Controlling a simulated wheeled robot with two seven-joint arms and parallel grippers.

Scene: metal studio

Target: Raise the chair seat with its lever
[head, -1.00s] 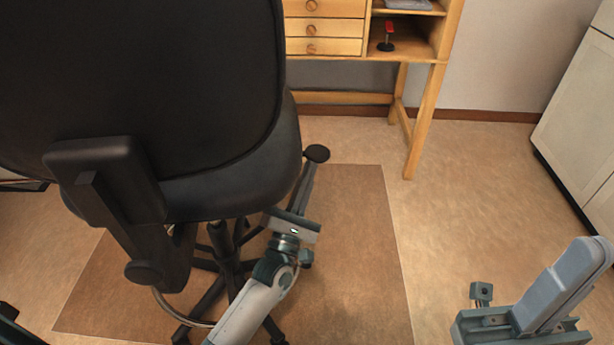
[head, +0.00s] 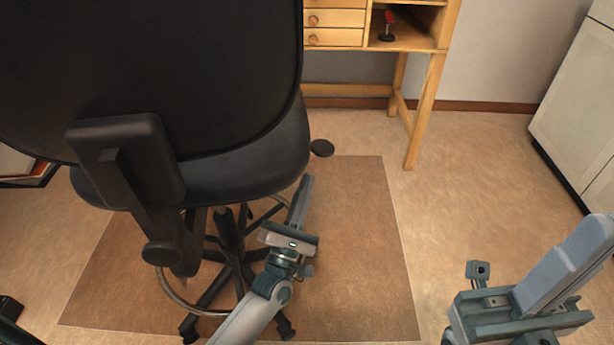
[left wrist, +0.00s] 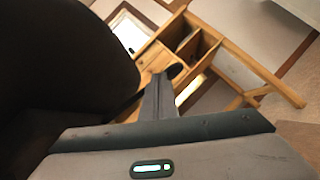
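The black office chair, with its backrest (head: 150,75) toward me and its seat (head: 240,165) behind it, fills the left of the head view. A black round paddle (head: 322,148), which looks like the lever's end, shows just right of the seat; its shaft is hidden. My left gripper (head: 306,180) is below the seat's right edge, its fingers together and empty, pointing toward the paddle with a small gap in the picture. In the left wrist view the paddle (left wrist: 176,71) shows just past the fingertips (left wrist: 160,76). My right gripper (head: 598,228) is at lower right, fingers together, holding nothing visible.
The chair's star base (head: 235,260) and foot ring stand on a brown floor mat (head: 350,250). A wooden workbench (head: 425,110) stands at the back, with a white cabinet (head: 575,110) at right. The floor between mat and cabinet is clear.

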